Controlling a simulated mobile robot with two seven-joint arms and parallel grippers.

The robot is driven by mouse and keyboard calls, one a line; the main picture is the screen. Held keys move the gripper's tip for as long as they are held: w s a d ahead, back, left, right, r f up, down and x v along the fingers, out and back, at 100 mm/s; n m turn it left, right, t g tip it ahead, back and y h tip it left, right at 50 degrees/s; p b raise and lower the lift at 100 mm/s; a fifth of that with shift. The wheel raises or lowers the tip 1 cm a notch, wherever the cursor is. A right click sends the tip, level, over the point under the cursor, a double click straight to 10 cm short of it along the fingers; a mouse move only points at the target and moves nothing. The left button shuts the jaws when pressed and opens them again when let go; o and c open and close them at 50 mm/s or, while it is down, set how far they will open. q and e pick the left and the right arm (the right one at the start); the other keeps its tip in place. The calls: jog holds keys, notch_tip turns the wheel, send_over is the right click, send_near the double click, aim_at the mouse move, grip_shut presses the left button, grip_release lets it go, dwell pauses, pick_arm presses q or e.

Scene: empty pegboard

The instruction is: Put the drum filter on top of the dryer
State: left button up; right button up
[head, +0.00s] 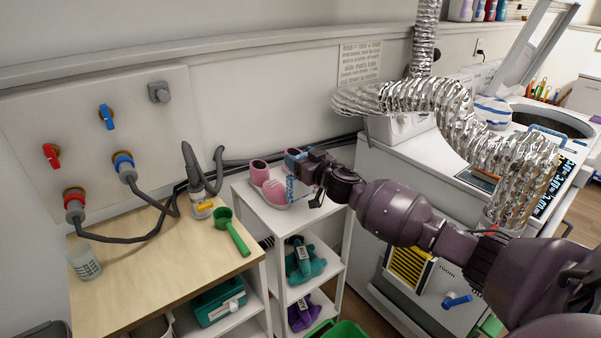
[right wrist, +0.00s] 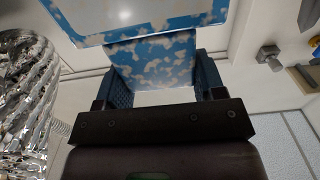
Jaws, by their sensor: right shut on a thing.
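My right gripper (head: 303,180) reaches left over a small white shelf unit. It is shut on a blue-and-white speckled piece (right wrist: 155,58), which appears to be the drum filter. In the right wrist view its narrow part sits between the two fingers and a wider, pale-faced part extends beyond them. The white machine at the right, apparently the dryer (head: 395,153), has a pale flat top, partly hidden by a silver duct. My left gripper is not in view.
A silver duct (head: 465,110) arches over the machine; it is also close at the left in the right wrist view (right wrist: 22,100). Pink items (head: 272,188) stand on the shelf top. A wooden table (head: 165,255) holds a green scoop (head: 238,238) and a glass (head: 84,262).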

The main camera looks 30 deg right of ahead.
jog(key=b, duration=0.1)
send_over(296, 190)
jog(key=w+d, duration=0.1)
jog(key=d, duration=0.1)
jog(key=shift+d+f, duration=0.2)
jog(key=shift+f, duration=1.85)
jog(key=o, duration=1.2)
